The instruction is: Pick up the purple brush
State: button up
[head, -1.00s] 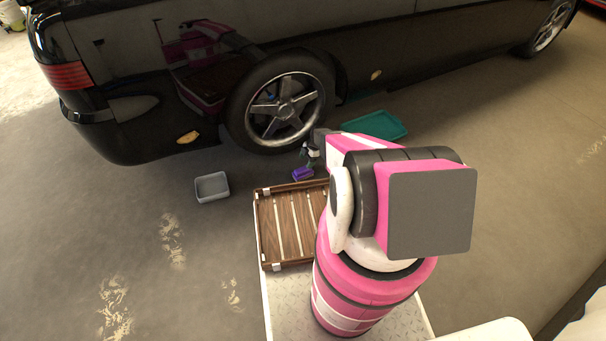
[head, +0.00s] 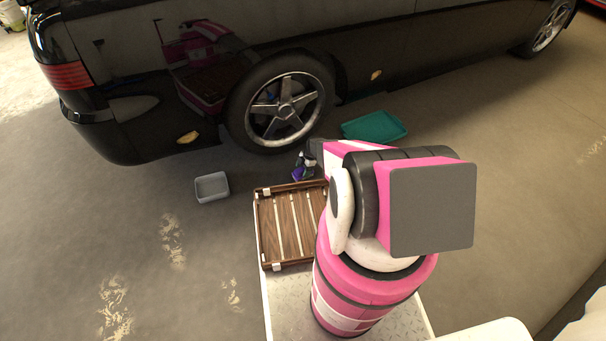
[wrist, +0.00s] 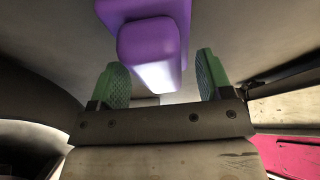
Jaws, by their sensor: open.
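The purple brush (head: 298,174) lies on the floor in front of the car's wheel in the head view, partly covered by my gripper (head: 304,162). In the wrist view the purple brush (wrist: 152,40) is large and close, at the top of the picture. My gripper (wrist: 162,72) is open there, with a green-padded finger on each side. The brush shows beyond and between the fingertips, and no finger clearly touches it. The exact gap is hard to tell.
A black car with a wheel (head: 284,108) stands close behind the brush. A grey bin (head: 212,187) is on the floor to the left, and a teal tray (head: 375,126) to the right. A slatted wooden tray (head: 270,228) lies on my base.

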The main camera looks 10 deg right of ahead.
aim_at(300, 170)
jog(key=shift+f, duration=0.25)
dwell(0.4)
jog(key=c, duration=0.7)
jog(key=shift+o, duration=0.2)
jog(key=shift+r, duration=0.75)
jog(key=r, duration=0.3)
jog(key=shift+s+r, duration=0.25)
jog(key=shift+r, duration=0.1)
jog(key=s+a+r, duration=0.4)
jog(key=s+r, duration=0.2)
jog(key=s, duration=0.4)
jog(key=shift+a+r, duration=0.2)
jog(key=shift+a, duration=0.2)
